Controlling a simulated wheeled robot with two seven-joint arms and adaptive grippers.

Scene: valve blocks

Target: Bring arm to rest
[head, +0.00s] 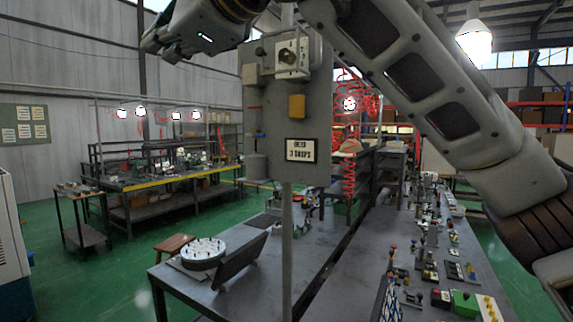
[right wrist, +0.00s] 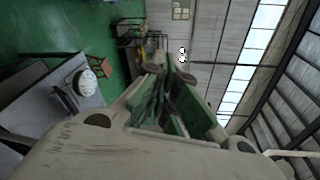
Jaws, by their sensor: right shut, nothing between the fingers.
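My right arm comes in from the right in the head view and reaches up across the top of the picture. My right gripper (head: 160,42) hangs high at the upper left, in the air and touching nothing that I can see. In the right wrist view its fingers (right wrist: 172,78) are together and hold nothing. My left gripper is in neither view.
Workbenches (head: 230,290) carry a round white fixture (head: 203,252) and several valve parts (head: 430,270). Green floor (head: 110,280) is open at the left.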

